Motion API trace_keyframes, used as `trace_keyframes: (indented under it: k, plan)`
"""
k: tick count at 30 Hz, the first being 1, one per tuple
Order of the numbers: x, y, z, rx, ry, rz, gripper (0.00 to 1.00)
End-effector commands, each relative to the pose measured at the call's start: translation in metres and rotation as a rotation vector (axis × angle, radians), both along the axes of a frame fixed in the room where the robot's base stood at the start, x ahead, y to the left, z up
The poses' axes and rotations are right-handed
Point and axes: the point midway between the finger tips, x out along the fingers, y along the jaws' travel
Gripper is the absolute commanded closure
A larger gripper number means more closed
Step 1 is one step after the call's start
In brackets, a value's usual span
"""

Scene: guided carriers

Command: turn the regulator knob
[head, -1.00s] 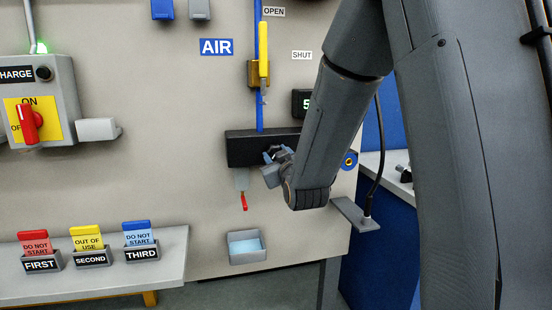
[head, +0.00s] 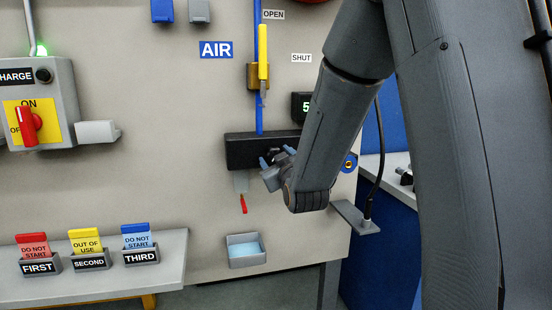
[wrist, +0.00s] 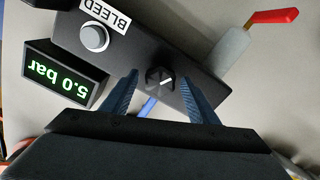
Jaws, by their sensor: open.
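The regulator is a black block (head: 235,152) on the beige panel, below the blue air pipe. Its knob (wrist: 160,78) is small, round and black with a white pointer line, and shows in the wrist view. My gripper (head: 276,157) is at the right part of the block in the head view, where it and my arm hide the knob. In the wrist view my gripper (wrist: 159,82) is open, with one blue-grey finger on each side of the knob. Gaps show between the fingers and the knob. The display (wrist: 62,72) reads 5.0 bar.
A grey BLEED button (wrist: 94,37) and a red-handled valve (wrist: 272,17) flank the knob. A yellow lever (head: 263,50) is on the pipe above. A small bin (head: 246,261) hangs below.

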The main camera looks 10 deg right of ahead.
Motion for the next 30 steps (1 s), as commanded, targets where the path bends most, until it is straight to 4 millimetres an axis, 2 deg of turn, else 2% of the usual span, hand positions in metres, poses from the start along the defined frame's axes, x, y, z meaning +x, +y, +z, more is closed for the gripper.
trace_keyframes:
  k: [5,18,23,30]
  plan:
    - [-0.006,0.0,0.0,0.0,0.0,0.0,0.46]
    - [-0.068,0.0,0.0,0.0,-0.001,-0.001,0.46]
    - [-0.077,0.0,0.0,0.0,0.0,0.0,0.46]
    - [-0.078,0.0,0.0,0.0,0.0,0.0,0.46]
